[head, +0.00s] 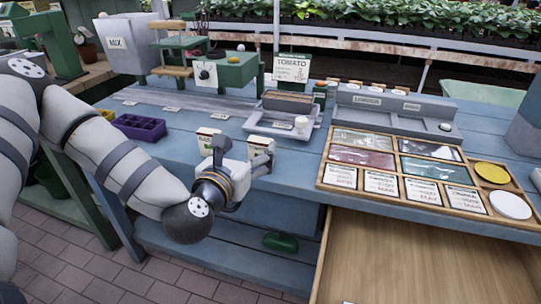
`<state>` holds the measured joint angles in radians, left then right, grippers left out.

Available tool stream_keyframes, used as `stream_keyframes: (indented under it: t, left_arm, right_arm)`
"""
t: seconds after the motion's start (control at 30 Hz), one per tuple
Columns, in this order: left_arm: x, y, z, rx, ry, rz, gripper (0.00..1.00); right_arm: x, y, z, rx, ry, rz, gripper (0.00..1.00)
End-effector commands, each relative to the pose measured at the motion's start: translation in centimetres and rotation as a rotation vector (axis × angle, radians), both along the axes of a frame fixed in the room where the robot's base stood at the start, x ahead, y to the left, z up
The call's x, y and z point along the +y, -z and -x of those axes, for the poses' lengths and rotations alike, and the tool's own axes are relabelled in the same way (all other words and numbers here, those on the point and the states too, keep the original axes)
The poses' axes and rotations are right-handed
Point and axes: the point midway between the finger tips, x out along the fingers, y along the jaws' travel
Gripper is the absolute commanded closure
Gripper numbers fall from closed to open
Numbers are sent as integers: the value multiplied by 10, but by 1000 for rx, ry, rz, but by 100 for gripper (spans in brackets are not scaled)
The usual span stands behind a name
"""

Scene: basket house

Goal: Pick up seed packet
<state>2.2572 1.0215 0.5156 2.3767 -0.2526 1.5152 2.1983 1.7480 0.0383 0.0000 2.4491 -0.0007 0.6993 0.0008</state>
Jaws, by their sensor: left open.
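My left gripper (240,154) is open over the front edge of the blue bench, its fingers pointing toward the back of the bench. I cannot tell whether either touches a finger. My right gripper is not in view.
The blue bench (290,178) holds a purple seedling tray (139,127) at left and a grey tray (284,131) behind the gripper. A tomato sign (291,68) stands further back. An open wooden drawer (410,262) juts out at lower right. A green object (281,242) lies on the lower shelf.

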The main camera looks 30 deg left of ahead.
Motion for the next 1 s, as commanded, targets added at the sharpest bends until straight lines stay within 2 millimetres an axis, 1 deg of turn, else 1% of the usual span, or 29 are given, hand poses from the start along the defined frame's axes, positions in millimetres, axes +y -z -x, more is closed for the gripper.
stream_keyframes:
  t: [0.03, 0.1, 0.17, 0.3, 0.4, 0.63, 0.67, 0.7, 0.77, 0.8, 0.83, 1.0]
  left_arm:
    - [1, -3, -7, -7, 1, -2, 28]
    - [3, -2, -14, -6, 1, -1, 28]
    - [4, 1, -22, -4, 2, -3, 28]
    - [7, 11, -48, -3, 2, -4, 28]
    - [10, 12, -60, -5, 2, -2, 28]
    - [11, 12, -63, -4, 3, -1, 28]
    - [11, 12, -63, -4, 3, -1, 33]
    - [11, 12, -63, -4, 3, -1, 42]
    - [11, 12, -63, -4, 3, -1, 55]
    - [11, 12, -63, -4, 3, -1, 64]
    - [11, 12, -63, -4, 3, -1, 71]
    - [11, 12, -63, -4, 3, -1, 72]
  right_arm:
    - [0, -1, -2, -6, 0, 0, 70]
    - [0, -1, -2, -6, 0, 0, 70]
    - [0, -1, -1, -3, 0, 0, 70]
    - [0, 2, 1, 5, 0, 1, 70]
    - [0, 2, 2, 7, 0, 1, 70]
    - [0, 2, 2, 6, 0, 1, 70]
    - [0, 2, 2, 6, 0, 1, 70]
    - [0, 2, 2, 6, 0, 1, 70]
    - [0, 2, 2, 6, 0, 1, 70]
    - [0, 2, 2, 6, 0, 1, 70]
    - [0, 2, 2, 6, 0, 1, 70]
    - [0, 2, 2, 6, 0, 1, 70]
